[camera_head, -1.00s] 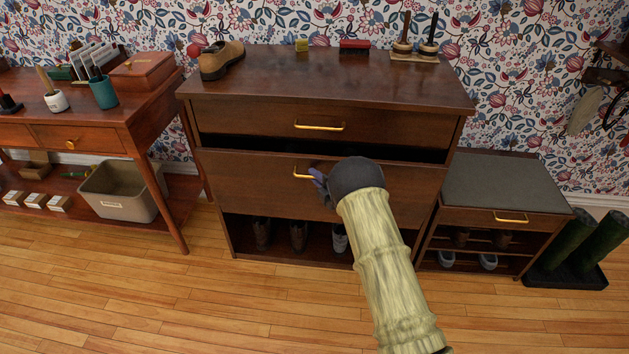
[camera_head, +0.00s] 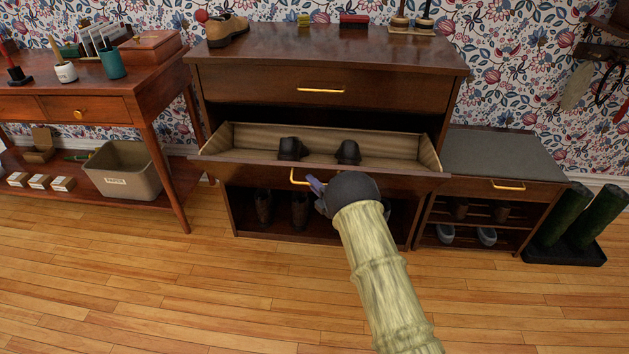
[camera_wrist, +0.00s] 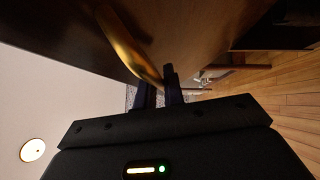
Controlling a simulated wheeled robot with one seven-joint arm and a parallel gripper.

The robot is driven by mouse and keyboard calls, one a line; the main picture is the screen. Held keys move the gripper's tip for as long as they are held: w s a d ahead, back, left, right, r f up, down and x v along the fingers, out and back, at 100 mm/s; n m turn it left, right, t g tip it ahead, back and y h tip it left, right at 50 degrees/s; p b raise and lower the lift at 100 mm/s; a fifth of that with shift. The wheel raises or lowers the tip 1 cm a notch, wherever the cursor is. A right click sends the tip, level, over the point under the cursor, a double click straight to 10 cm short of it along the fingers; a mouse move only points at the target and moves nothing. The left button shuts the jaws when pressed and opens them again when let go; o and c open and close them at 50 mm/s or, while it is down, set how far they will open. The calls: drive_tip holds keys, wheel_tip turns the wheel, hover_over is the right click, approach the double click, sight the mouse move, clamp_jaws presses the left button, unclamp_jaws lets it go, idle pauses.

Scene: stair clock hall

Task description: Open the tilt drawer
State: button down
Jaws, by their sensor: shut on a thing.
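The tilt drawer (camera_head: 236,168) is the middle front of the dark wooden cabinet, and it is tipped forward and open. Its pale lined inside shows, with a pair of dark shoes (camera_head: 320,150) in it. Its brass handle (camera_head: 297,179) is on the front, partly hidden by my gripper (camera_head: 313,184). In the wrist view, my gripper's fingers (camera_wrist: 158,88) are closed at the end of the brass handle (camera_wrist: 128,45). My arm hides part of the lower right of the drawer front.
A closed drawer (camera_head: 260,88) is above, and an open shoe space is below. A low bench (camera_head: 493,160) stands at right with green boots (camera_head: 580,222) beyond it. A desk (camera_head: 115,95) stands at left. The wooden floor in front is clear.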

drive_tip(key=shift+s+d+f, duration=0.15)
drive_tip(key=shift+s+f, duration=0.4)
drive_tip(key=shift+f, duration=0.05)
drive_tip(key=c, duration=1.5)
unclamp_jaws()
drive_tip(key=shift+w, duration=0.15)
drive_tip(key=shift+s+a+r, duration=0.1)
drive_tip(key=shift+s+a, duration=0.1)
